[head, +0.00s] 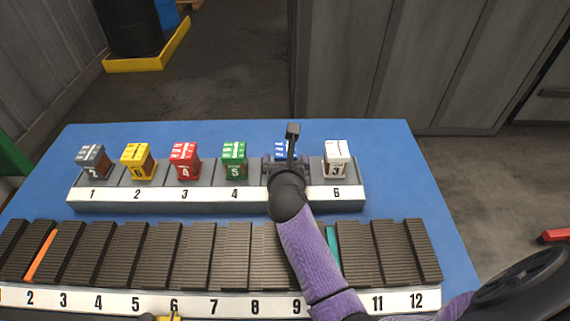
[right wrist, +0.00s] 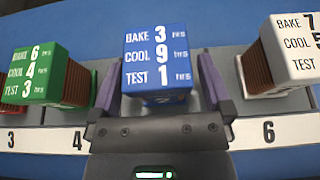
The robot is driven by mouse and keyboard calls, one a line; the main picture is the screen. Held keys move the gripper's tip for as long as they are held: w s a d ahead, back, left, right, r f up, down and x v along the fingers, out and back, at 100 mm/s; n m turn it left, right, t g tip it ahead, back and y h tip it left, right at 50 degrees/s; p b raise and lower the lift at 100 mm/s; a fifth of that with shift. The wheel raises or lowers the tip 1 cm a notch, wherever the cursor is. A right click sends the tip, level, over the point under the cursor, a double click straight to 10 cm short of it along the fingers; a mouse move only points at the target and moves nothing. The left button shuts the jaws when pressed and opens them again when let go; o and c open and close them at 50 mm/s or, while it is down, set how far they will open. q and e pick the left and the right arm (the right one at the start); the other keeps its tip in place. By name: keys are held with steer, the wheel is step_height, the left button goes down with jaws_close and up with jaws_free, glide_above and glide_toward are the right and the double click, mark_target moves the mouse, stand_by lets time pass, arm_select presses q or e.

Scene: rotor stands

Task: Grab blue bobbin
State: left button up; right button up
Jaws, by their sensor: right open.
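The blue bobbin (right wrist: 158,62) stands at position 5 of the grey stand (head: 259,180). Its top reads BAKE 3, COOL 9, TEST 1 in the right wrist view. In the head view the blue bobbin (head: 280,150) is partly hidden behind my right gripper (head: 291,150). My right gripper (right wrist: 160,75) is open, with one finger on each side of the blue bobbin. A narrow gap shows beside the bobbin in the wrist view; I cannot tell whether either finger touches it.
The green bobbin (head: 235,152) at position 4 and the white bobbin (head: 336,151) at position 6 flank it. Red (head: 184,155), yellow (head: 137,155) and grey (head: 93,157) bobbins stand farther left. A row of dark ribbed slots (head: 215,255) lies in front, under my right arm.

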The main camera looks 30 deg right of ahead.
steer(key=shift+w+d+f, duration=0.2)
steer(key=shift+w+d, duration=0.05)
steer(key=shift+w, duration=0.3)
steer(key=shift+c, duration=0.5)
steer(key=c, duration=0.5)
jaws_close()
arm_select(q)
steer(key=shift+w+d+f, duration=0.25)
steer(key=shift+d, duration=0.1)
steer(key=shift+a, duration=0.1)
arm_select(e)
steer(key=shift+r, duration=0.1)
